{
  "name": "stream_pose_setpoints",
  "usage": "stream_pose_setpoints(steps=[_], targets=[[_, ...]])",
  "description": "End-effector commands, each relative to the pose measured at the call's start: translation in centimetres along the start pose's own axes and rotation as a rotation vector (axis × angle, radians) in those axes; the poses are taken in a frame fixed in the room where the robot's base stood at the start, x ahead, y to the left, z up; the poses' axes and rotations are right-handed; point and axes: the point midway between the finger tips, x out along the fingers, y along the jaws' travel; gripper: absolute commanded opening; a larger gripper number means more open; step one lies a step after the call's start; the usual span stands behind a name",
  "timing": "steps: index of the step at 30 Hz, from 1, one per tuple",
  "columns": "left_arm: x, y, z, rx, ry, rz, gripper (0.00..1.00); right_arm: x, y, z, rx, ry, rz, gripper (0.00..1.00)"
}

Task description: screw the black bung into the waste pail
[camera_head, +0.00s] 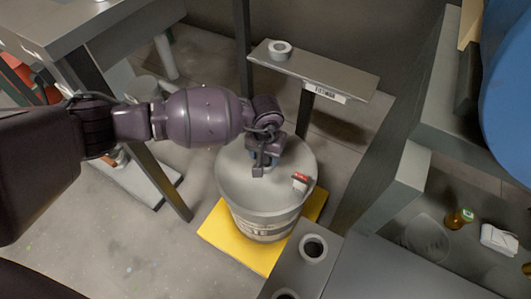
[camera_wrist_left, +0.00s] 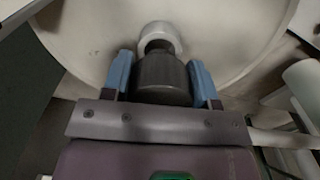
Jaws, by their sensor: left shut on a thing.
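The waste pail (camera_head: 237,180) is a pale round drum with a closed top, standing upright on the floor. My left gripper (camera_head: 260,165) reaches in from the left and points down at the pail's top. In the left wrist view its blue fingers (camera_wrist_left: 163,82) are shut on the sides of the black bung (camera_wrist_left: 165,72), a dark cylinder. A pale round collar (camera_wrist_left: 160,36) on the pail top (camera_wrist_left: 230,35) shows just beyond the bung. I cannot tell whether the bung touches the collar or sits in it. In the head view the gripper hides the bung. My right gripper is not in view.
A yellow mat (camera_head: 214,225) lies under the pail. A small red-and-white item (camera_head: 300,180) is on the pail's right side. A narrow shelf (camera_head: 325,77) with a pale ring (camera_head: 280,48) stands behind. A grey bench with round holes (camera_head: 314,247) is close in front, at the right.

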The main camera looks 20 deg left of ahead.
Motion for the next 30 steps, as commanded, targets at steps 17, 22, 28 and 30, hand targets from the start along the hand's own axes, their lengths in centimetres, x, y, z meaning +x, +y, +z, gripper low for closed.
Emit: stream_pose_setpoints(steps=[17,22,28,30], targets=[[0.8,0.0,0.0,0.0,-0.001,0.0,0.3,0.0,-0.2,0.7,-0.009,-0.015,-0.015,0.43],[1.2,0.0,0.0,0.0,-0.001,0.0,0.3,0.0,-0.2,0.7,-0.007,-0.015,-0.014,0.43],[1.5,0.0,0.0,0.0,-0.001,0.0,0.3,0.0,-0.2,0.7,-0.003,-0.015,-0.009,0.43],[1.7,0.0,0.0,0.0,0.0,0.0,0.3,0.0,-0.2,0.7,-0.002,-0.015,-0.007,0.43]])
